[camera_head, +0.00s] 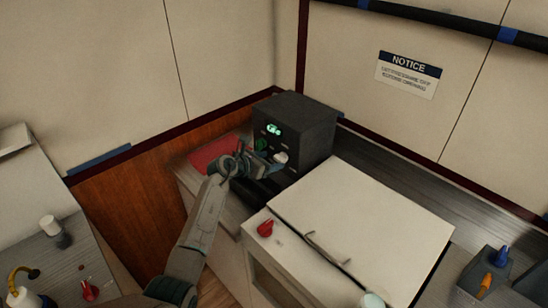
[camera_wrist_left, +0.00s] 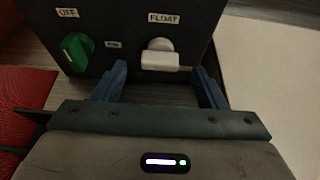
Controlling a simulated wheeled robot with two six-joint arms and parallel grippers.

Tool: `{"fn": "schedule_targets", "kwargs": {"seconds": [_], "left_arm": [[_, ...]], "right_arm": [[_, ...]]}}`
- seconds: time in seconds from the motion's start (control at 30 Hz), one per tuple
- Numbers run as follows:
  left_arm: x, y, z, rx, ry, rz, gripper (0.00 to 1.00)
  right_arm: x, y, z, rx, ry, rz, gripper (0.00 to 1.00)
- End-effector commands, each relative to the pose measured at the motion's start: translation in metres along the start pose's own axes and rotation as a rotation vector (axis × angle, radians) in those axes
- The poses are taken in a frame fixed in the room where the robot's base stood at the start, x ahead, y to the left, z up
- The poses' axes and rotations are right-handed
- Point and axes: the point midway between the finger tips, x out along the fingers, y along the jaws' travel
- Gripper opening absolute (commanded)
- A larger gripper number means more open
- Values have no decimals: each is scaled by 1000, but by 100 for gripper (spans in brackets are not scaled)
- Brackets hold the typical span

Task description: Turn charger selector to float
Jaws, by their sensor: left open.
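The charger is a dark box (camera_head: 309,124) with a lit green display, standing in the back corner. In the left wrist view, its front (camera_wrist_left: 118,25) carries a pale selector knob (camera_wrist_left: 160,57) under a FLOAT label (camera_wrist_left: 164,18). The knob's handle looks level; I cannot tell its exact setting. A green knob (camera_wrist_left: 76,52) sits left of it under an OFF label (camera_wrist_left: 68,13). My left gripper (camera_wrist_left: 160,70) is open and empty, its blue fingers apart on either side just below the pale knob. In the head view this gripper (camera_head: 262,163) is at the charger's front. My right gripper is out of view.
A red mat or book (camera_head: 213,153) lies left of the charger. A white lidded chest (camera_head: 362,220) with a handle and red knob (camera_head: 265,229) stands close on the right. Walls close in the corner behind. Another counter (camera_head: 65,262) is at the left.

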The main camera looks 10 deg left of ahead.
Motion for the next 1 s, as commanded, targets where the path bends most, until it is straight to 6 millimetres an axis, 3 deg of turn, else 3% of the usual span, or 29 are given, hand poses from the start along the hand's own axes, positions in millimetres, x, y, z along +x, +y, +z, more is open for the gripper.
{"fn": "schedule_targets", "kwargs": {"seconds": [0.2, 0.57, 0.6, 0.83, 1.0], "left_arm": [[21, 0, 1, -1, -1, 0, 65], [26, 0, 0, 0, -1, 0, 65], [26, 0, 0, 0, -1, 0, 64], [26, 0, 0, 0, -1, 0, 21], [26, 0, 0, -7, -1, -3, 21]], "right_arm": [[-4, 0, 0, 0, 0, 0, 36], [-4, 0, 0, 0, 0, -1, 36], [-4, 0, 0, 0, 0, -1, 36], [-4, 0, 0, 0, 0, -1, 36], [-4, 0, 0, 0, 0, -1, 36]]}}
